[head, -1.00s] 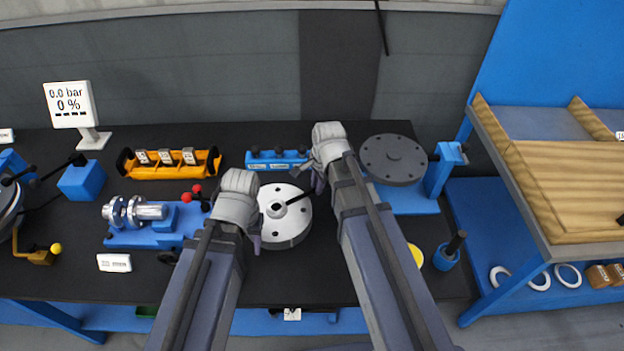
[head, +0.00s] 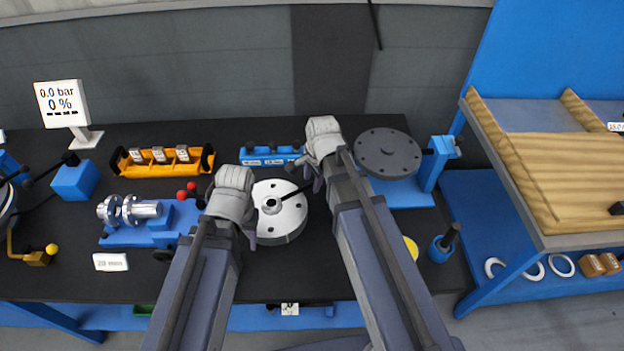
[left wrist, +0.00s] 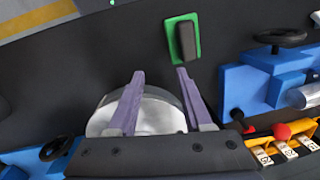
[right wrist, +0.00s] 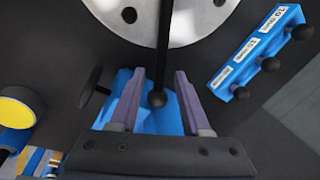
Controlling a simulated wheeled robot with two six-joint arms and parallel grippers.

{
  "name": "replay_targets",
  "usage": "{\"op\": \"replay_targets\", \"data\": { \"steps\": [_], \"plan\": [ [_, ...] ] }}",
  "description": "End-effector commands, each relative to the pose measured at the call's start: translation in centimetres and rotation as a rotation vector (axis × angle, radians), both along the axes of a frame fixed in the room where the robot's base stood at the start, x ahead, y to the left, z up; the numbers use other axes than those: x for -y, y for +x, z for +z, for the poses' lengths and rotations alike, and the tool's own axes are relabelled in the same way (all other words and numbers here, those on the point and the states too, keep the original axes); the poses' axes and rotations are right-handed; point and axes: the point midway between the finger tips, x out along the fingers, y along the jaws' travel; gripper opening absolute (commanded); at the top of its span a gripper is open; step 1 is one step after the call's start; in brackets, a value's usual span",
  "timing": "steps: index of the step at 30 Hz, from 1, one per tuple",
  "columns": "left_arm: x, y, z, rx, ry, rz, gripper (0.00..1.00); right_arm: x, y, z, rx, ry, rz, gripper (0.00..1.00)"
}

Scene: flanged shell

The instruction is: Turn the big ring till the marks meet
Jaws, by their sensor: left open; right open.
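The big ring (head: 287,222) is a silver flanged disc with bolt holes and a raised hub, on the bench between my arms. A black rod (right wrist: 163,45) with a ball end reaches from it toward my right gripper. My right gripper (right wrist: 158,75) is open, with the rod's ball end showing between its fingers; I cannot tell if they touch it. My left gripper (left wrist: 159,75) is open at the ring's left side, one finger overlapping the disc (left wrist: 160,112) in the left wrist view. I cannot make out any marks on the ring.
A blue block with black knobs (head: 262,155) stands behind the ring. A blue fixture with a silver flanged part (head: 150,210) is to the left, a dark round plate (head: 388,153) to the right. An orange rack (head: 165,162) is at the back left.

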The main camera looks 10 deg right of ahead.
Motion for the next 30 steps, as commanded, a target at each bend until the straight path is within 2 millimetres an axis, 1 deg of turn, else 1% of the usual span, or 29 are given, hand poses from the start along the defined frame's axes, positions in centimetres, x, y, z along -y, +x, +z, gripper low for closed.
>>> {"op": "replay_targets", "data": {
  "steps": [8, 15, 18, 22, 30],
  "plan": [
    [0.0, 0.0, 3.0, 0.000, 0.000, 0.000, 0.50, 0.2, -0.5, 3.0, 0.000, 0.000, 0.000, 0.47],
    [0.0, 0.0, 6.2, 0.000, 0.000, -0.001, 0.50, 0.4, -1.1, 6.2, 0.000, 0.000, -0.001, 0.47],
    [0.0, 0.0, 7.1, 0.000, 0.000, -0.001, 0.50, 0.4, -1.3, 7.1, 0.000, 0.000, -0.001, 0.47],
    [0.0, 0.0, 7.5, 0.000, 0.000, -0.002, 0.50, 0.5, -1.4, 7.5, 0.000, 0.000, -0.001, 0.47],
    [0.0, 0.0, 7.3, 0.000, 0.000, -0.002, 0.50, 0.5, -1.4, 7.3, 0.000, 0.000, 0.000, 0.47]
  ]
}}
